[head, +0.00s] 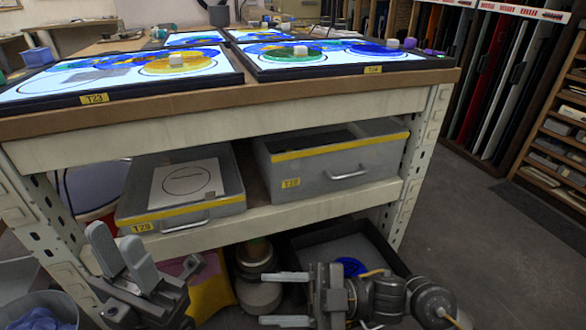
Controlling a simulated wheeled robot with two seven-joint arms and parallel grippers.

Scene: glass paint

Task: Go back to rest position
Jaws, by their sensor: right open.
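My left gripper (115,236) is in the lower left, in front of the workbench's lower shelf. Its two grey fingers point up with a gap between them and nothing in it. My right gripper (286,299) is at the bottom middle, with its two fingers pointing left, wide apart and empty. It is in front of a black tray (398,262) on the floor under the bench. Neither gripper is seen holding anything.
The workbench (240,115) carries lit panels (215,78) with coloured glass. Drawers T29 (140,217) and T28 (335,160) sit on its shelf. A bucket (75,298) stands at lower left. Floor (480,240) is clear at right; racks (490,80) stand behind.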

